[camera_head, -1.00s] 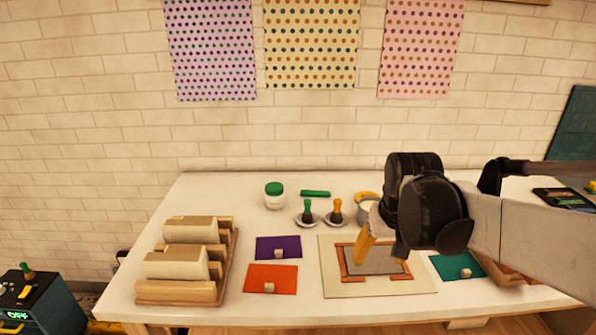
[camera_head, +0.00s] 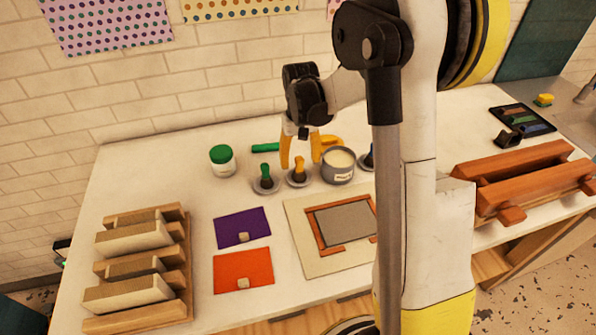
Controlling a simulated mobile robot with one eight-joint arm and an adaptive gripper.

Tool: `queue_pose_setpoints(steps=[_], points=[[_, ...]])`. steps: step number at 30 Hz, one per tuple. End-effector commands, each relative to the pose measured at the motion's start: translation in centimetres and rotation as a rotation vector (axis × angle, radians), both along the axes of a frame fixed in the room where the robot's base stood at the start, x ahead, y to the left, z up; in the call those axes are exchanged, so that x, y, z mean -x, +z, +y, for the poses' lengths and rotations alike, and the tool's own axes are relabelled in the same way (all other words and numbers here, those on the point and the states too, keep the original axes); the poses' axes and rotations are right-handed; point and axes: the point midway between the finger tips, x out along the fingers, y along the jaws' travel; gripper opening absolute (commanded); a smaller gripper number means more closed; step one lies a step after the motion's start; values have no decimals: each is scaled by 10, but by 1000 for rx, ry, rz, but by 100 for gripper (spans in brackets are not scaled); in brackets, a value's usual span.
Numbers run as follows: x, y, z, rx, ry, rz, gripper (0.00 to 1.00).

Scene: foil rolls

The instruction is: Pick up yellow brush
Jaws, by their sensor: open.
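The yellow brush (camera_head: 299,171) stands upright with its handle up in a small grey dish (camera_head: 297,183) on the white table. My gripper (camera_head: 300,163) is open and points down, with its yellow fingers showing on the left and right of the brush handle. Nothing is held between them. The fingertips are close to the top of the handle; whether they are around it or behind it in depth, I cannot tell.
A green brush (camera_head: 265,174) in its dish is just left, and a grey tin (camera_head: 338,167) is close on the right. A white jar with a green lid (camera_head: 222,160) stands further left. A wooden frame (camera_head: 345,222) lies in front. My arm hides part of the right side.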

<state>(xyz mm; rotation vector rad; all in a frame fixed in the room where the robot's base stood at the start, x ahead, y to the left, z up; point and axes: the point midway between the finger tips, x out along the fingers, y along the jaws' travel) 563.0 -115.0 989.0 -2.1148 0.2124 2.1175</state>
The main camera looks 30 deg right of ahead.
Motion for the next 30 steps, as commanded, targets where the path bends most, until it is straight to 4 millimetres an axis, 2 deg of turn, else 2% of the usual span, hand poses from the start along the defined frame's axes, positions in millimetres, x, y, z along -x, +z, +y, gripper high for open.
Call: queue_pose_setpoints(steps=[4,12,19,24,25,30], points=[[-1,-13,0,0,0,0,62],[-3,-52,0,0,0,-1,62],[-3,-52,0,0,0,-1,61],[-3,-52,0,0,0,-1,9],[-3,-52,0,0,0,-1,6],[-3,-52,0,0,0,0,5]])
